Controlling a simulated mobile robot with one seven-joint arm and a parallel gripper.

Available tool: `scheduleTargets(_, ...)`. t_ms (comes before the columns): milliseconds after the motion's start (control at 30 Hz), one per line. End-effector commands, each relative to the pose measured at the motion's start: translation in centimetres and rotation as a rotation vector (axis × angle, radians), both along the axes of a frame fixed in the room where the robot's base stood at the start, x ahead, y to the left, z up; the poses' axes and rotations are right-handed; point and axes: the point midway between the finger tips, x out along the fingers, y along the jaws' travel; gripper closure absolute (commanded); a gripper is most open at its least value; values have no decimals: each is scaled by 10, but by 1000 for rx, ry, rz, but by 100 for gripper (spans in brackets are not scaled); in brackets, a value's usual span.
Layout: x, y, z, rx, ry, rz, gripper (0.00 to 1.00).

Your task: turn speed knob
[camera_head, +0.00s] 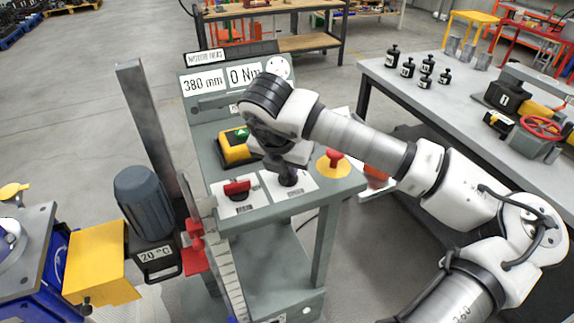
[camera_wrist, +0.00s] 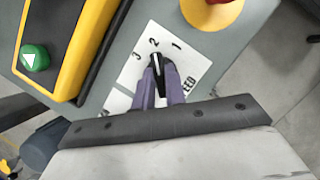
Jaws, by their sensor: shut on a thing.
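The speed knob (camera_wrist: 156,62) is small and dark with a white pointer line. In the wrist view it sits on a white plate (camera_wrist: 120,104) marked 1, 2 and 3, with part of the word SPEED showing. The pointer is towards the 2. My gripper (camera_wrist: 158,68) is shut on the knob, one finger on each side of it. In the head view my gripper (camera_head: 289,177) reaches down onto the right-hand white plate (camera_head: 303,184) of the grey console, and hides the knob there.
A red rotary switch (camera_head: 237,188) stands left of my gripper. A red and yellow emergency stop (camera_head: 333,163) is to its right. Behind is a yellow box (camera_head: 232,152) with a green button (camera_wrist: 34,57). Displays reading 380 mm and 0 Nm (camera_head: 222,81) stand at the back.

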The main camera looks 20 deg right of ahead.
Motion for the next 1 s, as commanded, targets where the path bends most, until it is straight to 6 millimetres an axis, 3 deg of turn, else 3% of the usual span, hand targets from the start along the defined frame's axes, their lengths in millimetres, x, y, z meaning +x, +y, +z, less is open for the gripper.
scheduleTargets(267,0,-1,-5,1,-3,88,100)
scheduleTargets(1000,-1,-4,-2,0,-4,658,100)
